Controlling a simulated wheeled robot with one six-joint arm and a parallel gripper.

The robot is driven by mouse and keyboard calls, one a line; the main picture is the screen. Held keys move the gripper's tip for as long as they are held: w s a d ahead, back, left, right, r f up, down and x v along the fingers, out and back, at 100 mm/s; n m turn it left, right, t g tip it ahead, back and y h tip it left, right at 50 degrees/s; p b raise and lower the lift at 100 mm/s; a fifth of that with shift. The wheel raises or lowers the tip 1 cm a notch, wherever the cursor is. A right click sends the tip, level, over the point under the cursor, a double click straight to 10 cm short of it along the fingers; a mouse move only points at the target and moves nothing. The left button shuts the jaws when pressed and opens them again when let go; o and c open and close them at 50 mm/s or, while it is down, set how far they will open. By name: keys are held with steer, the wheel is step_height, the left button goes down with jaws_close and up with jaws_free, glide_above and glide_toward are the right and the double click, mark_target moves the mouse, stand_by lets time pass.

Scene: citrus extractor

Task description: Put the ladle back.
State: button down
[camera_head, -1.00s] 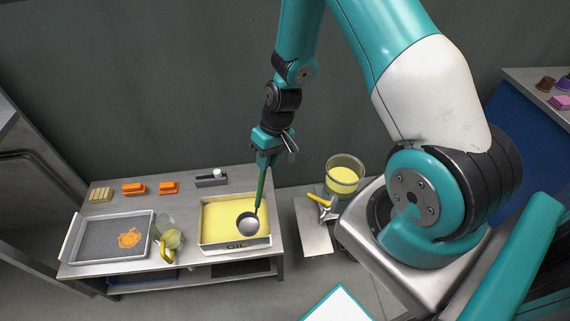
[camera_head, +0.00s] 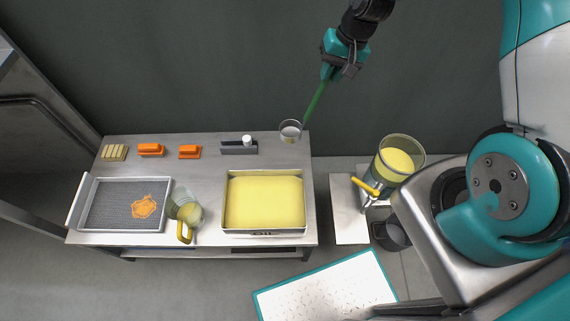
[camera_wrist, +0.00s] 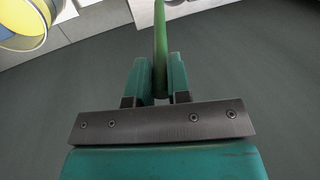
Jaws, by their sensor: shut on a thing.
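My gripper (camera_head: 331,72) is shut on the green handle of the ladle (camera_head: 317,102). The handle also shows between the fingers in the wrist view (camera_wrist: 160,50). The ladle hangs tilted, with its metal bowl (camera_head: 290,131) lower left of the gripper, over or near the table's back right corner. Whether the bowl touches the table cannot be told. A grey holder with a white knob (camera_head: 240,147) stands at the table's back edge, left of the bowl. The oil tray (camera_head: 228,204) with yellow liquid sits in front of it.
A mesh tray (camera_head: 77,205) holds an orange piece. Orange blocks (camera_head: 150,150) and a pale block (camera_head: 114,153) line the back. A tank of yellow liquid with a tap (camera_head: 398,155) stands right of the table.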

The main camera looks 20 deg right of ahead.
steer(key=w+f+m+b, duration=0.2)
steer(key=w+f+b, duration=0.1)
steer(key=f, duration=1.7)
steer(key=shift+f+t+b, duration=0.2)
steer(key=shift+t+b, duration=0.2)
steer(key=shift+b, duration=0.05)
steer(key=shift+f, duration=0.2)
steer(key=c, duration=1.1)
jaws_free()
steer(key=shift+r, duration=0.1)
